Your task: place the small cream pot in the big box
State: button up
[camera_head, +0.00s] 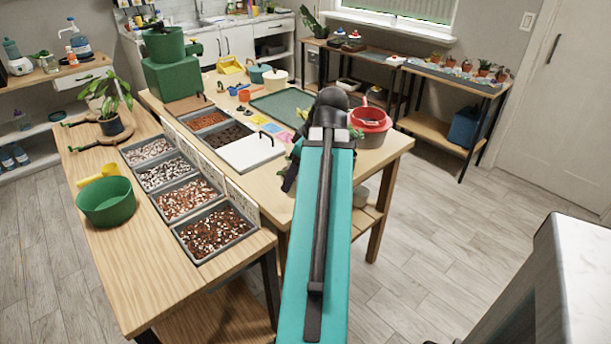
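A cream pot (275,80) stands near the back of the middle table, right of a teal pot (260,73). I cannot tell its size for sure. A large green box (172,80) stands at the table's back left corner, with a green container (163,45) on top. It is the largest box in view; I cannot tell whether it is the one named. My teal arm crosses the middle of the view. Dark parts at its far end (291,172) show only partly behind the arm, so the gripper's fingers cannot be made out.
Grey bins (216,232) of substrate line the front left table, beside a green bowl (106,202) and a potted plant (110,122). A red pot (371,124) stands right of my arm. A green tray (285,103) lies mid-table.

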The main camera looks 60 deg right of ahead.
jog(key=w+a+r+p, duration=0.4)
jog(key=w+a, duration=0.5)
jog(key=w, duration=0.3)
jog(key=w+a+r+p, duration=0.4)
jog(key=w+a, duration=0.5)
jog(key=w, duration=0.3)
jog(key=w+a+r+p, duration=0.2)
jog(key=w+a, duration=0.2)
jog(key=a, duration=0.5)
jog(key=w+a+r+p, duration=0.3)
jog(key=w+a, duration=0.1)
jog(key=a, duration=0.5)
jog(key=w+a+r+p, duration=0.2)
jog(key=w+a+r, duration=0.1)
jog(key=a, duration=0.7)
jog(key=shift+w+r+m, duration=0.25)
jog(key=shift+w+m, duration=0.05)
jog(key=shift+w, duration=0.3)
jog(key=shift+s, duration=0.2)
